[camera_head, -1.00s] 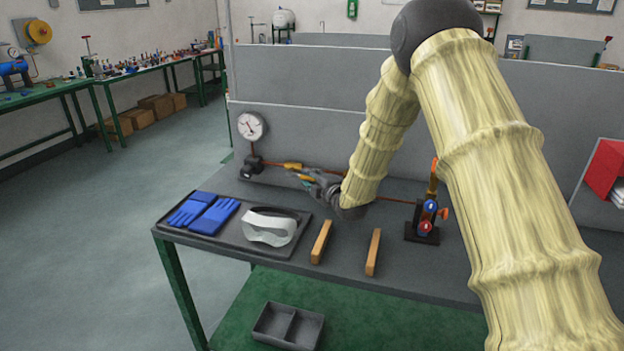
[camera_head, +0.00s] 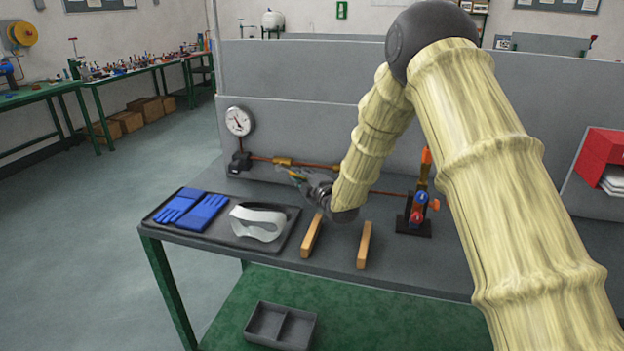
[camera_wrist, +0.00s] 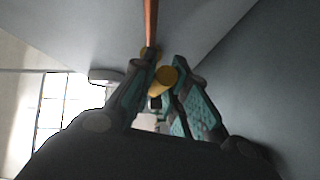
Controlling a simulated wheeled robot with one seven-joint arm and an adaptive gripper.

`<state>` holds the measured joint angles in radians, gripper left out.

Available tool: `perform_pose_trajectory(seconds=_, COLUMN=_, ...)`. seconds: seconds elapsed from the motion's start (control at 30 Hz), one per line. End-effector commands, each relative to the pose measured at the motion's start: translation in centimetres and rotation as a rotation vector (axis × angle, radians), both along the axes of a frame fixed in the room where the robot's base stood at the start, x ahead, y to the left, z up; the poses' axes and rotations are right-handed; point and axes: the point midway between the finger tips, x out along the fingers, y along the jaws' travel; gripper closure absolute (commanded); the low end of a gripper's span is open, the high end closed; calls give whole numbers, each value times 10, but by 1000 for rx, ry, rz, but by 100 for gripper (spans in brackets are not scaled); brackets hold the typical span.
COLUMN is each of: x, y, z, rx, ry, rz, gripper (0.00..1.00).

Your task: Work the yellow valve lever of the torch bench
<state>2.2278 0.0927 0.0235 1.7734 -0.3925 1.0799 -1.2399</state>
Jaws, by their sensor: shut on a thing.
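The torch bench (camera_head: 395,270) has a copper pipe (camera_head: 322,166) along its back panel, with a brass valve (camera_head: 282,161) in it. The yellow valve lever (camera_head: 297,176) shows just in front of the valve, partly hidden by my gripper (camera_head: 301,179). In the wrist view the lever's yellow rounded end (camera_wrist: 163,80) sits between the two fingers of my gripper (camera_wrist: 158,88), below the copper pipe. My gripper is shut on the lever. My wrist hides part of the pipe to the right.
A gauge (camera_head: 238,121) stands at the pipe's left end. A stand with red and blue knobs and an orange torch (camera_head: 422,205) is at right. Blue gloves (camera_head: 192,207) and a white visor (camera_head: 256,223) lie on a tray. Two wooden bars (camera_head: 312,235) lie in front of my wrist.

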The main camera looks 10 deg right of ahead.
Motion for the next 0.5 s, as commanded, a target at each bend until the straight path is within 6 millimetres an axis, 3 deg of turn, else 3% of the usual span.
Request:
perform_pose_trajectory(seconds=0.17, x=0, y=3, z=1, rx=-1, ry=0, rz=5, gripper=100)
perform_pose_trajectory(seconds=0.2, x=0, y=3, z=1, rx=-1, ry=0, rz=5, gripper=79)
perform_pose_trajectory(seconds=0.3, x=0, y=2, z=1, rx=-1, ry=0, rz=4, gripper=63)
perform_pose_trajectory(seconds=0.5, x=-1, y=-1, z=1, rx=-1, ry=1, rz=-1, gripper=63)
